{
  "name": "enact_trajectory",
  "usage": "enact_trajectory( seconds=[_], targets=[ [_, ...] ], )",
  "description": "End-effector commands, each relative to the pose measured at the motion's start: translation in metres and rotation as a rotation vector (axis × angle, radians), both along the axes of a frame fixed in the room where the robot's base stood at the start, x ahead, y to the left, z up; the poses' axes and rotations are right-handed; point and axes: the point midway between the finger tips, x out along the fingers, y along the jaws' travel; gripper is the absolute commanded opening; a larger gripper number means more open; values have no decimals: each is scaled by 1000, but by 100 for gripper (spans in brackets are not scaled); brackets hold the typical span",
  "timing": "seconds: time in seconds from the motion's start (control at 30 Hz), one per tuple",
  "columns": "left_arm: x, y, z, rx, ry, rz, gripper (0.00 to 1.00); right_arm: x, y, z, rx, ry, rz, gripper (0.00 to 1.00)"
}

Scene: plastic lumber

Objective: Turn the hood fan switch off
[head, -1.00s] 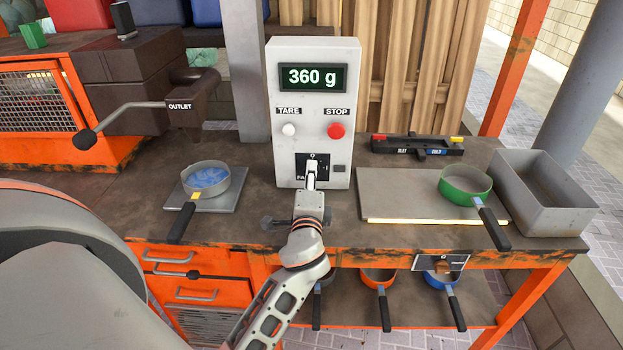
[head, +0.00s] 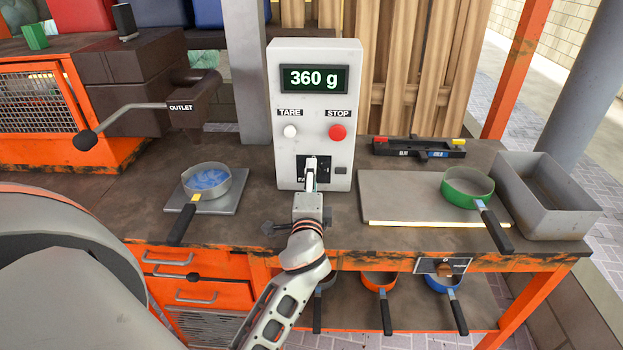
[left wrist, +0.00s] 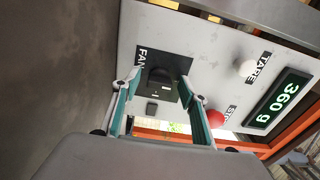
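The fan switch is a black knob (left wrist: 159,74) on a black plate (head: 323,177) labelled FAN, low on the front of the white control box (head: 342,205). Which way the knob points is hard to tell. My left gripper (left wrist: 161,82) is in front of the plate, its two fingertips apart, one on each side of the knob. I cannot tell whether they touch it. My right gripper is not in view.
Above the switch are a white TARE button (head: 290,131) and a red STOP button (head: 337,132); the display (head: 314,79) reads 360 g. A pan of blue stuff (head: 208,180) stands at left under the OUTLET. A green pan (head: 467,187) and grey bin (head: 545,195) stand at right.

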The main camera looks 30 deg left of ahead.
Motion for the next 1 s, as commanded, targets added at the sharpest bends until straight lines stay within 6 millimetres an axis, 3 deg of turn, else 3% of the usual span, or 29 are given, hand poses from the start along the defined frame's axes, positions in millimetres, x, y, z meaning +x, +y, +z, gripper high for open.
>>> enact_trajectory(
  seconds=[0.27,0.7,1.0],
  targets=[
    [-4,-3,0,-1,1,-1,43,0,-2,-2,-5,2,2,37],
    [-57,-35,-1,-1,2,0,43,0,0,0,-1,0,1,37],
    [-64,-40,0,0,0,-1,43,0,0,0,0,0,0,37]
  ],
)
